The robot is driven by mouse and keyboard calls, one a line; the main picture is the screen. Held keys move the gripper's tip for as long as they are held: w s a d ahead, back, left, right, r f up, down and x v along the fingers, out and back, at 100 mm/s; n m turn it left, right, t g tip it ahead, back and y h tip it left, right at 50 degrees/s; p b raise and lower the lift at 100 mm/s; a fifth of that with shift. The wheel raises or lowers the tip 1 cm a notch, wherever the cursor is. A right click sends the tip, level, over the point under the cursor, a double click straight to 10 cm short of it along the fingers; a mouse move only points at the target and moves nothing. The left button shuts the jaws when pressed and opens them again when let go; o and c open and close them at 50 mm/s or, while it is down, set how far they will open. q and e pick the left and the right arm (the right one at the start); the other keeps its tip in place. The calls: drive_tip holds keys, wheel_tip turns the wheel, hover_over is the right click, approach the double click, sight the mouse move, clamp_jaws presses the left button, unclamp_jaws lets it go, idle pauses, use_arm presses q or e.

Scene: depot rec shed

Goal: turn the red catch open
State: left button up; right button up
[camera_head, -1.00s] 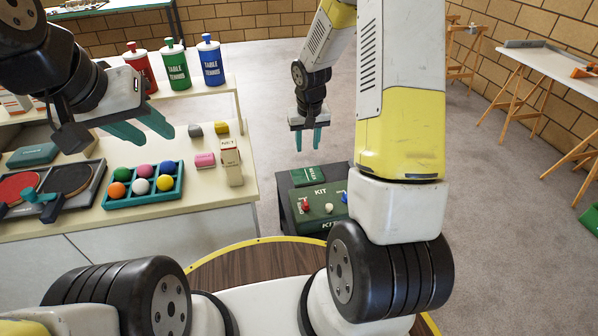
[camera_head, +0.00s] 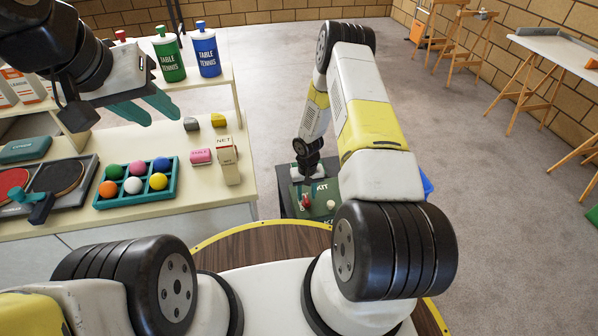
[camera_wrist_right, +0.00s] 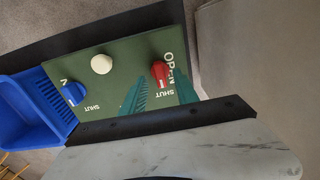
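The red catch (camera_head: 305,202) sits on the sloping top of a dark green kit box (camera_head: 318,212). In the right wrist view the red catch (camera_wrist_right: 160,71) lies between the words OPEN and SHUT. My right gripper (camera_head: 313,190) is just above the box. Its teal fingers are apart, one on each side of the catch in the wrist view (camera_wrist_right: 161,84); contact cannot be told. A white knob (camera_wrist_right: 101,64) and a blue catch (camera_wrist_right: 73,93) are on the same panel. My left gripper (camera_head: 147,107) is open and empty above the counter.
A blue bin (camera_wrist_right: 38,108) adjoins the box. The counter (camera_head: 215,205) on the left holds a ball tray (camera_head: 174,187), bats and small boxes. Green (camera_head: 168,60) and blue (camera_head: 207,55) bottles stand on the shelf. The floor (camera_head: 400,95) behind the box is clear.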

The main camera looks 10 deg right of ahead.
drive_tip(key=shift+f, duration=1.1)
drive_tip(key=shift+c, duration=0.3)
clamp_jaws()
